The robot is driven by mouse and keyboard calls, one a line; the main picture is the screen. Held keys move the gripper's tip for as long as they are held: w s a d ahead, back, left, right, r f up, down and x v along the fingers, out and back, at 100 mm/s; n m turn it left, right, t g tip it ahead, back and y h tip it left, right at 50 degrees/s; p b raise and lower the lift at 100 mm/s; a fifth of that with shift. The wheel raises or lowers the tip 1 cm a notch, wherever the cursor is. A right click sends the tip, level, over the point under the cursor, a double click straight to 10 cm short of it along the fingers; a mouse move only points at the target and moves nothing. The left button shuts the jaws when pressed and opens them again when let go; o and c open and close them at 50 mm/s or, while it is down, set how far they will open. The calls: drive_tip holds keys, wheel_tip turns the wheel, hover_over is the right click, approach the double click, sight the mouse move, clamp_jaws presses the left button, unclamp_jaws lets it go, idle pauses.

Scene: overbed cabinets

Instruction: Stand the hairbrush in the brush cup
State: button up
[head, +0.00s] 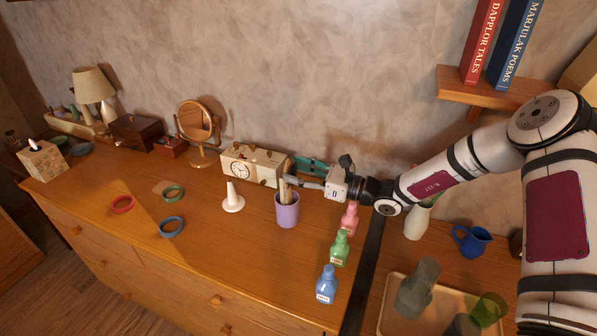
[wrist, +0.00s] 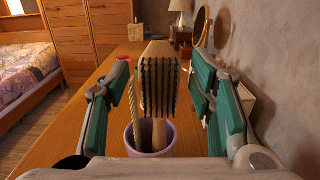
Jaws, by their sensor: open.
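The brush cup (head: 287,212) is a purple cup upright on the dresser; it also shows in the wrist view (wrist: 168,146). The hairbrush (wrist: 159,84), with a pale wooden head and dark bristles, stands nearly upright with its head up and its handle down in the cup. A pale comb (wrist: 135,112) stands beside it in the cup, leaning slightly. My gripper (head: 300,176) is open at the cup's upper right in the head view. In the wrist view its green-padded fingers are on either side of the brush head, with visible gaps. The handle's lower end is hidden.
A white cone (head: 232,199) and a clock (head: 252,167) stand left of and behind the cup. Pink, green (head: 340,248) and blue bottles stand to its right. Several rings (head: 172,227) lie left. The dresser's front middle is clear.

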drive_tip(key=shift+o, duration=1)
drive_tip(key=v, duration=1.2)
drive_tip(key=shift+f, duration=0.15)
drive_tip(key=s+a+r+n+g+h, duration=0.1)
drive_tip(key=s+r+n+g+h, duration=0.25)
drive_tip(key=s+n, duration=0.3)
drive_tip(key=s+a+r+n+g+h, duration=0.1)
drive_tip(key=s+r+n+g+h, duration=0.25)
drive_tip(key=s+n, duration=0.35)
drive_tip(key=s+d+r+n+t+h, duration=0.2)
drive_tip(key=s+d+r+n+h, duration=0.2)
drive_tip(key=s, duration=0.5)
drive_tip(key=s+d+r+n+t+h, duration=0.3)
drive_tip(key=s+d+r+h, duration=0.3)
drive_tip(key=s+d+r, duration=0.2)
drive_tip(key=s+r+n, duration=0.1)
drive_tip(key=s, duration=0.1)
drive_tip(key=shift+s+d+t, duration=0.25)
drive_tip(key=shift+d+t, duration=0.05)
drive_tip(key=shift+d, duration=0.05)
